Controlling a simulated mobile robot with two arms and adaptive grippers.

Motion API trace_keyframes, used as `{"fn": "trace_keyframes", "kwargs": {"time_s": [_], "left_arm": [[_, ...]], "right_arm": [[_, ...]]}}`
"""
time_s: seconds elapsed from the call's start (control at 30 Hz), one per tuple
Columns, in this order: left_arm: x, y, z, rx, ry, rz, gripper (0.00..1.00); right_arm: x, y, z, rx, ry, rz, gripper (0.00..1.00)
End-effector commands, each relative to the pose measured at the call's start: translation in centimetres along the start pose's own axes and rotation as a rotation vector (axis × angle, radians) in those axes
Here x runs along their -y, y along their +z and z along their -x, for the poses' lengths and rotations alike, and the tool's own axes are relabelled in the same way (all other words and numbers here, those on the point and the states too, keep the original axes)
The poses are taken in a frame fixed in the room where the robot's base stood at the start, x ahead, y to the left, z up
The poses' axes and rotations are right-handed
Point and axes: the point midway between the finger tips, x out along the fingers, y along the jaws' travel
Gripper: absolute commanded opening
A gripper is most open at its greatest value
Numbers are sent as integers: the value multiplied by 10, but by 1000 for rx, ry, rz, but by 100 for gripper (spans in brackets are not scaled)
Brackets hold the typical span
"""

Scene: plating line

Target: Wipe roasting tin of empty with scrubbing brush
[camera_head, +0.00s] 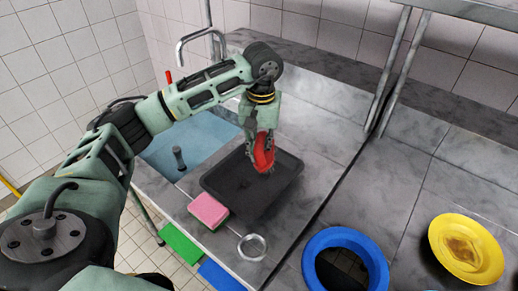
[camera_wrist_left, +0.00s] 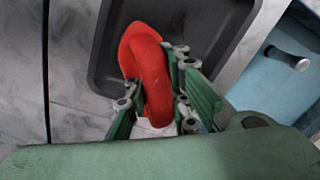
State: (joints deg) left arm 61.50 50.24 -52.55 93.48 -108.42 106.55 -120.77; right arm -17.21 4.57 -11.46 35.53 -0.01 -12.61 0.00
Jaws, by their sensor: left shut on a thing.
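The dark roasting tin (camera_head: 225,183) lies on the grey counter beside the sink; its inside also shows in the left wrist view (camera_wrist_left: 104,60). The red scrubbing brush (camera_head: 264,150) is held over the tin's far part, bristles downward. In the left wrist view the brush (camera_wrist_left: 148,70) is gripped between the green fingers. My left gripper (camera_head: 260,138) is shut on it. I cannot tell whether the bristles touch the tin. No food shows in the visible part of the tin. My right gripper is not in view.
A pink and green sponge (camera_head: 208,210) sits at the tin's near left corner. A small clear ring-shaped dish (camera_head: 252,247) is in front. A blue ring-shaped opening (camera_head: 376,256) and a yellow plate (camera_head: 481,262) with brown residue are at right. The blue sink (camera_head: 205,135) is at left.

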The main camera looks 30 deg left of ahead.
Motion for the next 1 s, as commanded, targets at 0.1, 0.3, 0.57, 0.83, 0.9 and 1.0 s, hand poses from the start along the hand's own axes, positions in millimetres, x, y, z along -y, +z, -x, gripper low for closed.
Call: {"fn": "trace_keyframes", "kwargs": {"time_s": [0.1, 0.3, 0.57, 0.83, 0.9, 1.0], "left_arm": [[0, 0, 3, 0, -1, 0, 0], [0, 0, 3, 0, 0, 0, 0], [1, 0, 21, -1, -1, 0, 0], [1, 0, 32, 1, 0, 0, 0], [1, 0, 32, 0, 0, 0, 0], [1, 0, 32, 0, 0, 0, 0]], "right_arm": [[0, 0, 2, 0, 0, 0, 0], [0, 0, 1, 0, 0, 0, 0], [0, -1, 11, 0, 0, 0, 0], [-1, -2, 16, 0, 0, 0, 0], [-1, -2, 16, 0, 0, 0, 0], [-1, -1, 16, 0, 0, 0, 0]]}}
